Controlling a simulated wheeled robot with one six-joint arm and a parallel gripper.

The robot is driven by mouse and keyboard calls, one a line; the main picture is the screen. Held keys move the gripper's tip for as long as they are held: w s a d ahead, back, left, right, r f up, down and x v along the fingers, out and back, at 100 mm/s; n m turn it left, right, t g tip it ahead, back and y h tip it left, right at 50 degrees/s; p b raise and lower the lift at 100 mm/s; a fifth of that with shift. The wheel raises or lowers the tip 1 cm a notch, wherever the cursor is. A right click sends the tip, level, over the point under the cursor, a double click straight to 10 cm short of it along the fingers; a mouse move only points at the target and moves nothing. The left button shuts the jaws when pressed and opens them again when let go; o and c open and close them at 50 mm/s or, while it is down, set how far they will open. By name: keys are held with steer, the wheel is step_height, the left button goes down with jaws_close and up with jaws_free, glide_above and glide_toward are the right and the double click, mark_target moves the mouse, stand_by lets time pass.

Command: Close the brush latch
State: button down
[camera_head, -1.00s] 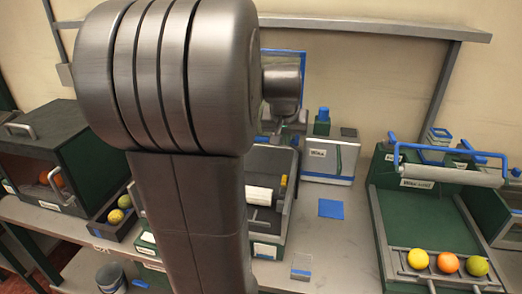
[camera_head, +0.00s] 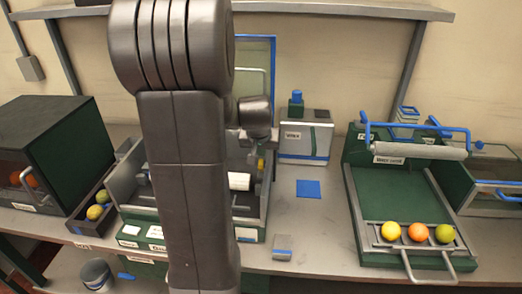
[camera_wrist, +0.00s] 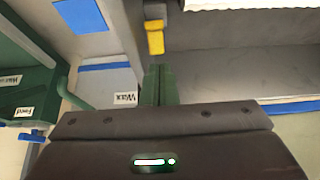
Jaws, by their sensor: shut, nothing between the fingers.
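A yellow tab (camera_wrist: 155,38) on a dark bracket, which looks like the brush latch, stands at the top middle of the wrist view. A small yellow part (camera_head: 261,164) shows in the head view beside the white brush roller (camera_head: 239,181), on the right side of the grey-walled brush unit (camera_head: 265,196). My gripper (camera_wrist: 160,84) is shut and empty. Its green fingertips lie just below the yellow tab in the wrist picture; I cannot tell if they touch it. In the head view my arm hides the gripper and much of the brush unit.
The wax box (camera_head: 305,141) stands behind right, with a blue square (camera_head: 308,188) on the table before it. A green roller station (camera_head: 354,200) with three fruits is at the right. A dark green cabinet (camera_head: 62,135) and a fruit tray (camera_head: 75,228) are at the left.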

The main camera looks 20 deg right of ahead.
steer(key=shift+s+f, duration=0.15)
steer(key=shift+f, duration=0.1)
steer(key=shift+a+f+b, duration=0.1)
steer(key=shift+f+b, duration=0.05)
steer(key=shift+b, duration=0.5)
steer(key=shift+s+a+f+t+b, duration=0.15)
steer(key=shift+s+t+b, duration=0.25)
steer(key=shift+b, duration=0.8)
steer(key=shift+s+a+h+b, duration=0.1)
steer(key=shift+s+h+b, duration=0.15)
steer(key=shift+b, duration=0.55)
steer(key=shift+s+a+t+b, duration=0.2)
steer(key=shift+s+t+b, duration=0.1)
steer(key=shift+s+b, duration=0.05)
steer(key=shift+w+d, duration=0.1)
steer(key=shift+w, duration=0.05)
